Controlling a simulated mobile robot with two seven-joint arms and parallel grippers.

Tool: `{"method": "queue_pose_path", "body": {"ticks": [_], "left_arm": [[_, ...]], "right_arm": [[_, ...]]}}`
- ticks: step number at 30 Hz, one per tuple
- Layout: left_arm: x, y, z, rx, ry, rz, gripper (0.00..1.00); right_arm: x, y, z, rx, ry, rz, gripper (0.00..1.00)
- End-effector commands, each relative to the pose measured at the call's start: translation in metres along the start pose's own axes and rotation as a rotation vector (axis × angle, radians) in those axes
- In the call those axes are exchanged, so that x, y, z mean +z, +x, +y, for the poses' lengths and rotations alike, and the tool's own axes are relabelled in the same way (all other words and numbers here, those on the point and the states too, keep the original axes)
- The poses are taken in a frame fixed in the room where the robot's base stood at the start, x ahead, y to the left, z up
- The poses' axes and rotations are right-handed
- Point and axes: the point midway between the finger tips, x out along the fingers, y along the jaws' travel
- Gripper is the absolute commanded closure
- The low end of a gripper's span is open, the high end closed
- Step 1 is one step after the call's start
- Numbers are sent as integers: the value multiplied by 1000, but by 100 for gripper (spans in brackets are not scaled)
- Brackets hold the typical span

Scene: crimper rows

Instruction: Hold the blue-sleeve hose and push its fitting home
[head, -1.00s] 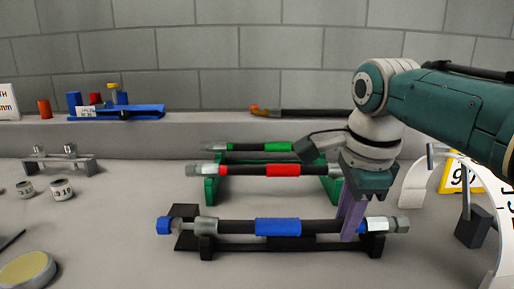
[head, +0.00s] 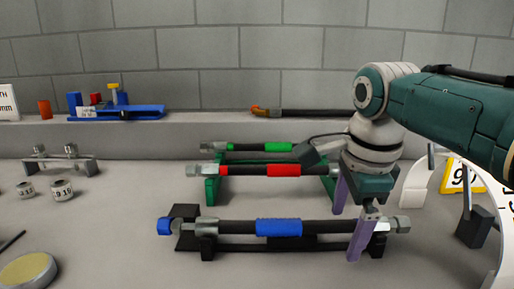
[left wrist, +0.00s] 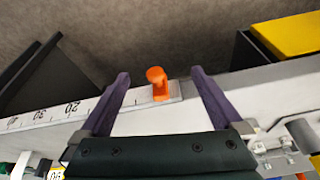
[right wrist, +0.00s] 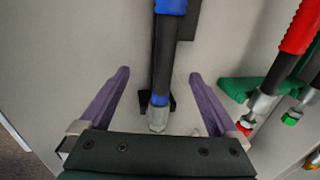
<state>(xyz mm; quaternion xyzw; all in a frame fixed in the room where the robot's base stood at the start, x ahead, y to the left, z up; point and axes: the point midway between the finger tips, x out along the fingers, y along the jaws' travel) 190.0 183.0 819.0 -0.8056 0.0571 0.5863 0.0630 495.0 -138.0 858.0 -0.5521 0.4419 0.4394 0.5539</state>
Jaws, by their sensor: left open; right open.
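The blue-sleeve hose (head: 278,228) lies level across a black stand (head: 187,242) at the front of the bench. Its right end has a silver hex fitting (head: 399,225); its left end has a silver fitting (head: 207,226) and a blue cap (head: 165,226). My right gripper (head: 350,228) is open and points down, one finger on each side of the hose near its right end. The right wrist view shows the hose (right wrist: 166,55) between the spread fingers (right wrist: 160,75), with the fitting (right wrist: 158,118) nearer the palm. My left gripper (left wrist: 160,74) is open and shows only in its wrist view.
A red-sleeve hose (head: 272,170) and a green-sleeve hose (head: 263,147) lie behind on a green stand (head: 210,190). An orange peg (left wrist: 157,82) on a ruled bar shows between my left fingers. A white arch (head: 417,187) stands at the right.

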Motion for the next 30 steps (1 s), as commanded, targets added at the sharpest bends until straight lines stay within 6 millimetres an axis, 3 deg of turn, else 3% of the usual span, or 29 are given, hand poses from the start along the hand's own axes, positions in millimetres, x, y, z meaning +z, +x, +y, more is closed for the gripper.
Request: {"method": "queue_pose_path", "body": {"ticks": [8,13,21,25,30], "left_arm": [[0,0,0,1,-1,0,0],[0,0,0,1,-1,0,0],[0,0,0,1,-1,0,0],[0,0,0,1,-1,0,0],[0,0,0,1,-1,0,0]], "right_arm": [[0,-10,-1,-1,-1,0,3],[0,-34,0,-5,-1,-1,3],[0,-94,0,-4,0,-1,3],[0,-112,-1,-2,0,-1,3],[0,-120,0,0,0,0,3]]}}
